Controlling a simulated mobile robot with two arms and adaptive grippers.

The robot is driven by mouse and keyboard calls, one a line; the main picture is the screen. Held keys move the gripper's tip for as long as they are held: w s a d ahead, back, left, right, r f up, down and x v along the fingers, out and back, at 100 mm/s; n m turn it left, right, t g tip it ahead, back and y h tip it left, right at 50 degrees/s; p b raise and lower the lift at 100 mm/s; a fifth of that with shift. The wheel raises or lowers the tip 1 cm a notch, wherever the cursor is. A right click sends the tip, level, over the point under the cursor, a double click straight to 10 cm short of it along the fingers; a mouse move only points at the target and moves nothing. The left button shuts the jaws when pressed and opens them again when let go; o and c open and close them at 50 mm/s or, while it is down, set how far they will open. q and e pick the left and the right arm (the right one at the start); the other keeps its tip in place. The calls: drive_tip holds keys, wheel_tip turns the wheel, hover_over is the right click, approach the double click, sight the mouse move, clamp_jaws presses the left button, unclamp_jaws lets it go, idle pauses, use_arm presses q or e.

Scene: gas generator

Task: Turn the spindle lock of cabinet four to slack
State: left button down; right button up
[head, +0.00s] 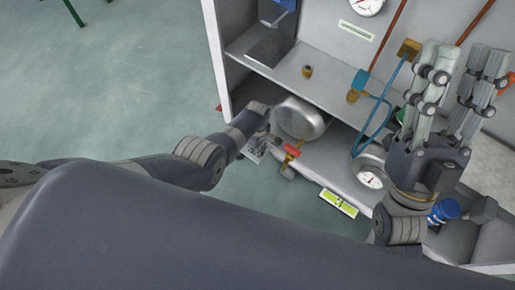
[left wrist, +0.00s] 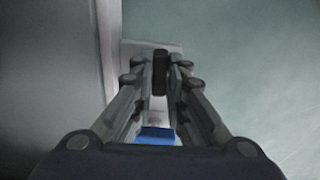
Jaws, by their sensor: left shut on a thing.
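My left gripper (left wrist: 160,82) shows in the left wrist view with both fingers closed around a small dark upright piece, which looks like the spindle lock (left wrist: 160,62). A pale plate (left wrist: 134,49) lies behind it. In the head view my left arm reaches the cabinet's lower left edge; its gripper is mostly hidden behind the wrist. Which cabinet number this is cannot be read. My right gripper (head: 462,80) is raised at the right of the head view, fingers apart and empty, in front of the cabinet (head: 335,88).
A red-handled valve (head: 291,151) and a silver vessel (head: 299,119) are close beside my left gripper. Green floor (head: 120,90) is open at left.

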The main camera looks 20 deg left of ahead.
use_arm(q)
drive_tip(key=c, duration=1.6)
unclamp_jaws()
drive_tip(key=shift+a, duration=0.1)
drive_tip(key=shift+r, duration=0.1)
wheel_tip(320, 180, up, 12)
